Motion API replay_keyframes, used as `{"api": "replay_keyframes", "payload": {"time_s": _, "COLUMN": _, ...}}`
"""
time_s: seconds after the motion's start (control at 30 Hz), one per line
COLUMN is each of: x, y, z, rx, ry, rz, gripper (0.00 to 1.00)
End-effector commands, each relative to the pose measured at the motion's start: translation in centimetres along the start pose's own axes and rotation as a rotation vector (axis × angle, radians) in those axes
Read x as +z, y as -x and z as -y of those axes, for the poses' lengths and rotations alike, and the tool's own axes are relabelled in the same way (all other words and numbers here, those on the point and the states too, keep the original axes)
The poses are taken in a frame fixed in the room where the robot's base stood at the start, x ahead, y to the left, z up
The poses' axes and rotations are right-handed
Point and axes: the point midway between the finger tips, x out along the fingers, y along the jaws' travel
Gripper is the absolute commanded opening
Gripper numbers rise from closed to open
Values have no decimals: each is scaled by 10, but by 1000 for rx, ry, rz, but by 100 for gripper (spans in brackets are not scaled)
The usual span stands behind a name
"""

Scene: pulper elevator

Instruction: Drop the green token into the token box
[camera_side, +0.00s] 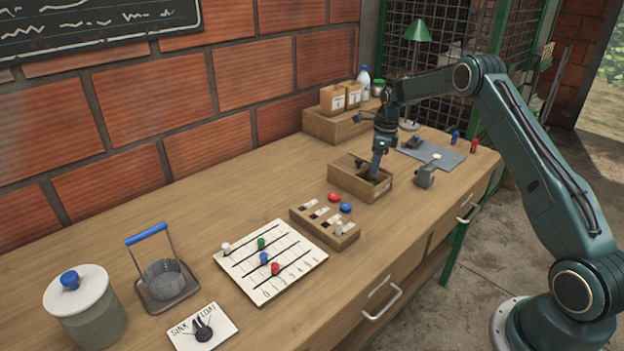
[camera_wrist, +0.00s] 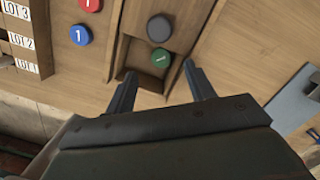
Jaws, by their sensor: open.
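My gripper (camera_side: 376,172) is over and partly inside the open wooden box (camera_side: 349,188) in the side view, its fingers pointing down. In the wrist view my gripper (camera_wrist: 158,72) has its two fingers spread apart with nothing held between them. The green token (camera_wrist: 160,53), marked with a light stroke, lies inside the box just beyond the fingertips, between their lines. It appears apart from both fingers. A dark grey token (camera_wrist: 160,28) lies beside it. In the side view the fingers and box walls hide most of the inside.
A red token (camera_wrist: 91,4) and a blue token (camera_wrist: 80,35) lie on the bench beside the lot rack (camera_side: 325,224). A small grey device (camera_side: 426,175) stands close to the box's right. A peg board (camera_side: 270,262) lies nearer the camera. Bare bench lies left of the box.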

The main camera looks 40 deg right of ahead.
Motion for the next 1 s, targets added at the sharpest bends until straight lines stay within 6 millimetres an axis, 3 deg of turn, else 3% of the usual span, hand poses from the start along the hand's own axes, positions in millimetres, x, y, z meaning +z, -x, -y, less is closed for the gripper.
{"api": "replay_keyframes", "payload": {"time_s": 0.37, "x": 0, "y": 18, "z": 1, "rx": -2, "ry": 0, "rz": 1, "gripper": 54}}
{"api": "replay_keyframes", "payload": {"time_s": 1.0, "x": 0, "y": 117, "z": 1, "rx": -3, "ry": -1, "rz": 2, "gripper": 54}}
